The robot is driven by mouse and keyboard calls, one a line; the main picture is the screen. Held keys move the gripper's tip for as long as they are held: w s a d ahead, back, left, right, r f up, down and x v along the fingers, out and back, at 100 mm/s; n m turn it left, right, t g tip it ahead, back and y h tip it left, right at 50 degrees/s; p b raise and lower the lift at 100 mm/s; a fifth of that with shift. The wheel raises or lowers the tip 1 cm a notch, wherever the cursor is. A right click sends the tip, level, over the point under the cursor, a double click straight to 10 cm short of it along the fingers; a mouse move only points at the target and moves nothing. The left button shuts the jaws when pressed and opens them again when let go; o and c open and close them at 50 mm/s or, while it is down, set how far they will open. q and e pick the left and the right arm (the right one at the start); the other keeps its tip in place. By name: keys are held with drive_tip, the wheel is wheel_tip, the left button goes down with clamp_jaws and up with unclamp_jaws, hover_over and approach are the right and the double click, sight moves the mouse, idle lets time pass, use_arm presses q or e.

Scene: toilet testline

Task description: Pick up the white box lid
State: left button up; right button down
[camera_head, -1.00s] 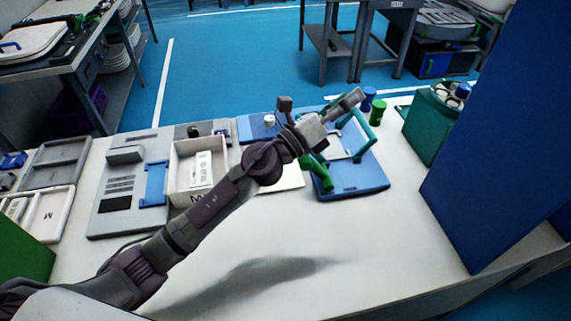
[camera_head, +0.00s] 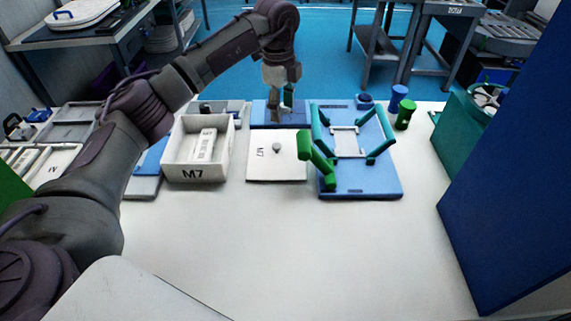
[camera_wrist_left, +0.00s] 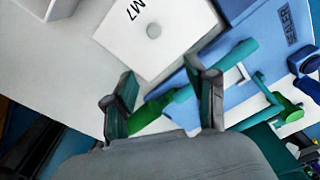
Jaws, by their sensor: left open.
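The white box lid (camera_head: 290,170) lies flat on the white table, marked M7, with a small round grey knob (camera_head: 277,147) on top. It also shows in the left wrist view (camera_wrist_left: 175,48), just beyond my fingertips. My left gripper (camera_head: 279,112) is open and empty, pointing down above the table near the lid's back edge and apart from the knob. In the left wrist view its two fingers (camera_wrist_left: 165,88) stand spread. The open white box (camera_head: 190,173), also marked M7, stands left of the lid with a white labelled item inside. My right gripper is not in view.
A blue sealer fixture (camera_head: 360,188) with green handles stands close right of the lid. Green and blue cylinders (camera_head: 405,114) stand behind it. A tall blue panel (camera_head: 510,190) and a green bin (camera_head: 460,130) are at the right. The front table is clear.

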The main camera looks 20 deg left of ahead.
sight(276, 145)
use_arm(q)
drive_tip(key=shift+n+y, duration=0.3)
drive_tip(key=shift+n, duration=0.2)
drive_tip(key=f, duration=0.3)
drive_tip(key=a+f, duration=0.1)
drive_tip(key=f, duration=0.5)
drive_tip(key=shift+s+a+p, duration=0.2)
drive_tip(key=shift+a+p, duration=0.05)
drive_tip(key=shift+p, duration=0.15)
drive_tip(key=f, duration=0.4)
drive_tip(key=shift+w+a+f+p, duration=0.2)
drive_tip(key=shift+f+p, duration=0.15)
drive_tip(key=shift+f, duration=0.05)
clamp_jaws()
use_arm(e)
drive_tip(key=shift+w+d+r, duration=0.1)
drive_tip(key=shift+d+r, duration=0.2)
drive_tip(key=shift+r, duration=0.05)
